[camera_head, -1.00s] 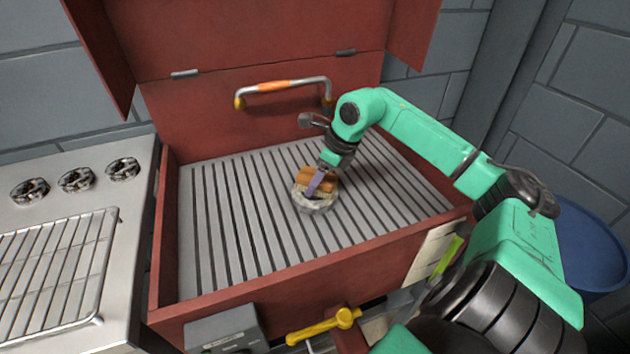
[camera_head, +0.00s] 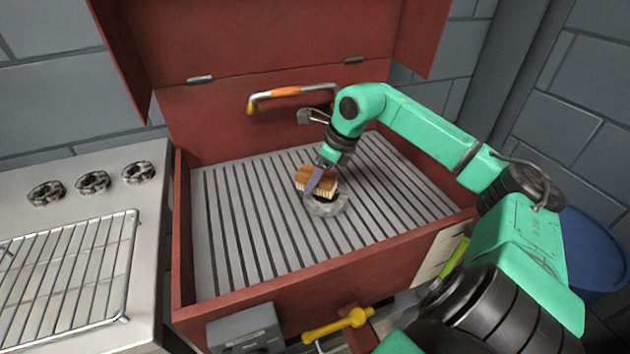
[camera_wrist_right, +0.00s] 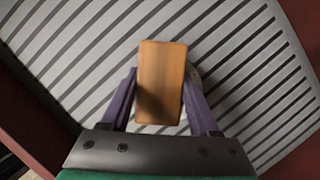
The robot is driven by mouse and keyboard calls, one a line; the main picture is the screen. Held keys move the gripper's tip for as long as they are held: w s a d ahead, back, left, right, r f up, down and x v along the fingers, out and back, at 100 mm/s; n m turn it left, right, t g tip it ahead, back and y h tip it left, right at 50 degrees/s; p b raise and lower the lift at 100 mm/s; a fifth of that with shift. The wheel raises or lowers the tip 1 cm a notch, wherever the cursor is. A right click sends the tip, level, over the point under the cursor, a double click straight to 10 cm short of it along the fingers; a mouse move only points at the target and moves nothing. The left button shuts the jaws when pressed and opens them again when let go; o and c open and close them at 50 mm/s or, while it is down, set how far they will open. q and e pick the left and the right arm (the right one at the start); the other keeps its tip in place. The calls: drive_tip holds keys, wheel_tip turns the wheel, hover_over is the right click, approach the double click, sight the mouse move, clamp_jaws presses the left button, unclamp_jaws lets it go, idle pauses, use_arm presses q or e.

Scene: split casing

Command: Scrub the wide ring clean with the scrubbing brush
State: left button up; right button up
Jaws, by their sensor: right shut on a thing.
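The scrubbing brush (camera_head: 318,181) has a brown wooden back and pale bristles. My right gripper (camera_head: 318,183) is shut on it, with a purple finger on each side of the wooden block (camera_wrist_right: 161,82) in the right wrist view. The wide ring (camera_head: 327,205) is a grey, blotchy ring lying flat on the slatted grill surface. The brush is over the ring's far part; I cannot tell whether the bristles touch it. In the right wrist view the ring is almost wholly hidden by the brush and gripper. My left gripper is not in view.
The red grill box (camera_head: 330,271) has raised walls around the grey slatted grate (camera_head: 235,245), and an open lid (camera_head: 260,40) with a handle behind. A steel counter with a wire rack (camera_head: 70,270) and several dark knobs stands left. A blue tub (camera_head: 590,250) is at right.

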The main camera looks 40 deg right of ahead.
wheel_tip(320, 180, up, 2)
drive_tip(key=shift+d+p, duration=0.15)
drive_tip(key=shift+p, duration=0.3)
drive_tip(key=shift+r+p, duration=0.55)
drive_tip(key=shift+r, duration=0.2)
drive_tip(key=shift+r+p, duration=0.55)
drive_tip(key=shift+r, duration=0.35)
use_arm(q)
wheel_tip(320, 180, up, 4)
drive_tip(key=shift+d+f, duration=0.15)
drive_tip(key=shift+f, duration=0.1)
